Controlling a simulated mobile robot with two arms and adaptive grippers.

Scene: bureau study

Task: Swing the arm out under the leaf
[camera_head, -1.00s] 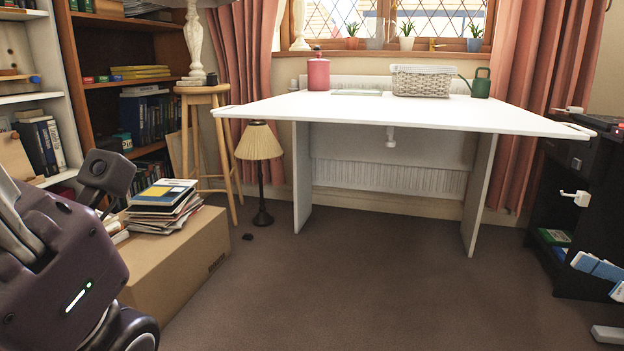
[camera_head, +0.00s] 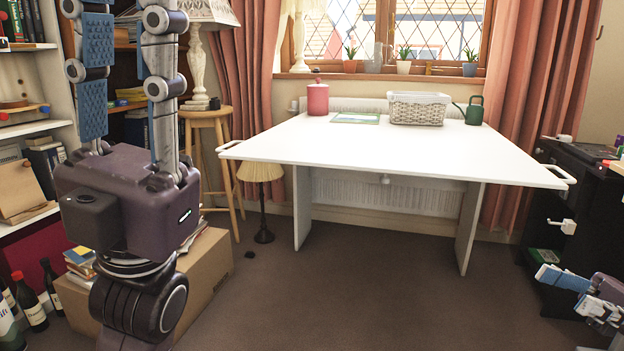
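The white table's front leaf (camera_head: 400,158) spreads out over two panel legs, with a white handle at its left corner (camera_head: 229,144) and another at its right corner (camera_head: 562,175). A small white knob-like part (camera_head: 385,180) shows just under the front edge; I cannot tell if it belongs to the arm, as the underside is hidden. My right gripper (camera_head: 572,294) is at the lower right, open and empty, well away from the leaf. My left gripper (camera_head: 125,50) points up at the left, close to the camera; its fingertips are cut off. Neither touches the leaf.
A wicker basket (camera_head: 417,110), a pink canister (camera_head: 317,99) and a green watering can (camera_head: 472,110) stand towards the table's back. A cardboard box (camera_head: 212,265), stool (camera_head: 207,115) and lamp (camera_head: 262,178) stand left. A black cabinet (camera_head: 545,210) stands right. The middle floor is clear.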

